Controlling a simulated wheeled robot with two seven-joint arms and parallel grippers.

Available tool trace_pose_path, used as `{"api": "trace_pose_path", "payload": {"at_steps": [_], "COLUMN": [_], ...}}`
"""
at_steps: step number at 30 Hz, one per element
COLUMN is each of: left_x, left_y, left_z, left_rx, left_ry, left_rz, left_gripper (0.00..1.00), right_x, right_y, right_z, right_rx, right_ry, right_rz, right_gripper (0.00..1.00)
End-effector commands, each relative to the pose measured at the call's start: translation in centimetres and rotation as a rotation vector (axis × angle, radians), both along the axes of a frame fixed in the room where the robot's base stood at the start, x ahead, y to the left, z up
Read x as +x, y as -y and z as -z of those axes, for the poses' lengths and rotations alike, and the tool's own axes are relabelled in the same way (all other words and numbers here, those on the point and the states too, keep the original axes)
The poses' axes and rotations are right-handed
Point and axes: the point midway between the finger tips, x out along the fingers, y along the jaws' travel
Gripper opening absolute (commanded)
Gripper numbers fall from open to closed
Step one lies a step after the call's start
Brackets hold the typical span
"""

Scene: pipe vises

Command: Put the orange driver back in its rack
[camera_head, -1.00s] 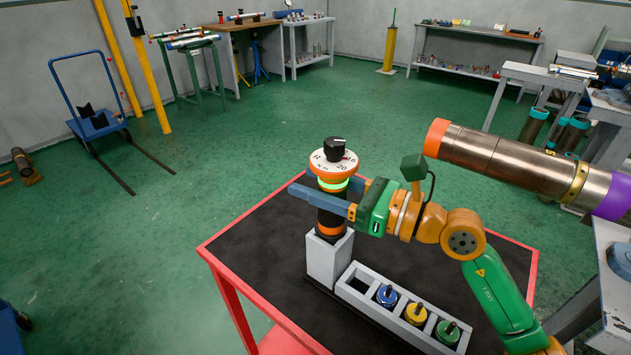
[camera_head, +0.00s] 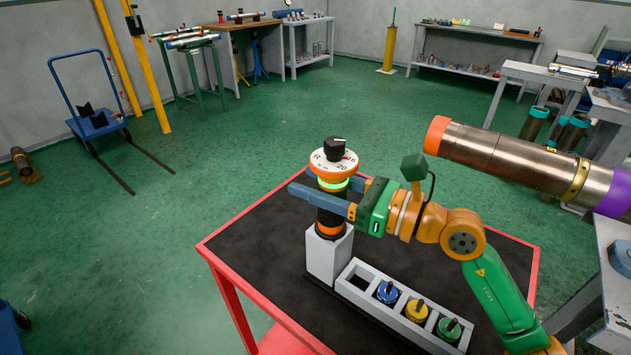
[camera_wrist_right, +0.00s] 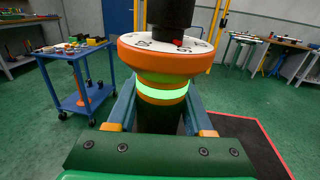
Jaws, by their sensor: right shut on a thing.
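The orange driver (camera_head: 334,163) has a white dial top with a black knob, a glowing green ring and a dark body. It stands upright, its lower end at the top of the grey block-shaped rack (camera_head: 328,257); whether it is fully seated I cannot tell. My right gripper (camera_head: 325,200) is shut on the driver's dark body below the green ring. In the right wrist view the driver (camera_wrist_right: 165,55) stands between the two blue fingers, and its lower part is hidden behind the green gripper body. My left gripper is not in view.
A grey tray (camera_head: 346,288) beside the rack holds a blue, a yellow and a green knobbed piece, with one empty slot. The red-framed table (camera_head: 240,240) has bare black top at left. A large pipe (camera_head: 500,160) extends in at right, near my right arm.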

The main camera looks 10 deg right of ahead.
Motion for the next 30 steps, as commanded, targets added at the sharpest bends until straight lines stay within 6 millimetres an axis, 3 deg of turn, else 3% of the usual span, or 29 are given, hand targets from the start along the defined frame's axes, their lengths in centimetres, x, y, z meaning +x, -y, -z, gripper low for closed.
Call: {"api": "trace_pose_path", "payload": {"at_steps": [7, 8, 12, 22, 30], "left_x": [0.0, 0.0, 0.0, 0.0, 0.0], "left_y": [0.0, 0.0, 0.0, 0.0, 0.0], "left_z": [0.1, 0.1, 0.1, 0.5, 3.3], "left_rx": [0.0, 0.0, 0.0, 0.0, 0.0], "left_ry": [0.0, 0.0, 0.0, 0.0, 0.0], "left_rz": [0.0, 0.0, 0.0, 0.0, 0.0], "left_gripper": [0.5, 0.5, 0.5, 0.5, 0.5], "right_x": [0.0, 0.0, 0.0, -0.3, -3.5], "right_y": [-0.1, -0.1, 0.0, 0.3, 3.7], "right_z": [0.2, 0.2, 0.2, 0.5, 0.9], "right_rx": [0.0, 0.0, -0.001, -0.002, -0.005], "right_ry": [-0.006, -0.006, -0.005, -0.008, -0.006], "right_rz": [-0.002, -0.002, -0.002, 0.0, 0.0], "right_gripper": [0.0, 0.54, 0.86, 0.86, 0.86]}}
